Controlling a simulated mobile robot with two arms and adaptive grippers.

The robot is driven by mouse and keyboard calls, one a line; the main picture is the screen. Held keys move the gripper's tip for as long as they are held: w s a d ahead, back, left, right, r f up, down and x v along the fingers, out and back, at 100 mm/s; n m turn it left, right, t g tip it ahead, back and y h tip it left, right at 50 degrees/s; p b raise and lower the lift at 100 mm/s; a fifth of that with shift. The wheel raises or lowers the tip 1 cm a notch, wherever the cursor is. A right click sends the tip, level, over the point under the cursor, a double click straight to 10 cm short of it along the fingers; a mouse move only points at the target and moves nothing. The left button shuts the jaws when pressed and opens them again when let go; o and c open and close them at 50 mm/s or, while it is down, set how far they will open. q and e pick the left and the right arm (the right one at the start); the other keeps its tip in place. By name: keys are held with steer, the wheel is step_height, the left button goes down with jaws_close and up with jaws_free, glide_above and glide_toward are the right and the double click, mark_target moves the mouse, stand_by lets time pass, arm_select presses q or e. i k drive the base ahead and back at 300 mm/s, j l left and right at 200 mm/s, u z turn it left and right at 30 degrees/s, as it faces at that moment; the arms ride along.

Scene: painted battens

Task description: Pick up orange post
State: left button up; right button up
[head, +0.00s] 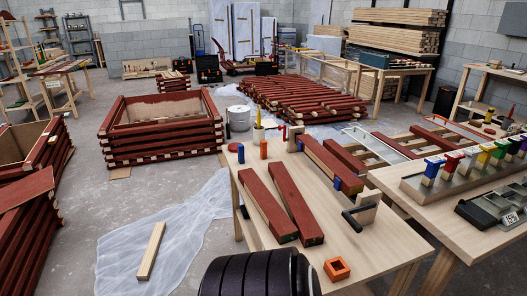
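A small orange post (264,149) stands upright near the far left corner of the wooden worktable (345,238). A small blue post (241,153) stands just left of it. A square orange piece with an opening in its top (337,268) sits near the table's front edge. Neither of my grippers is in view, and nothing is seen touching the orange post.
Dark red battens (267,207) lie right of and in front of the post. A yellow-and-white upright item (258,128) stands behind it. A black-handled clamp (362,211) is at the table's right. A second bench (420,208) holds a grey rack of coloured pieces.

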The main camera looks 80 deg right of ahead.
mark_target(264, 144)
steer(key=i+l+z, duration=0.1)
steer(key=i+z, duration=0.15)
steer(key=z, duration=0.2)
steer(key=i+z, duration=0.25)
steer(key=z, duration=0.15)
steer(key=i+z, duration=0.25)
steer(key=z, duration=0.2)
steer(key=i+j+z, duration=0.25)
steer(key=z, duration=0.2)
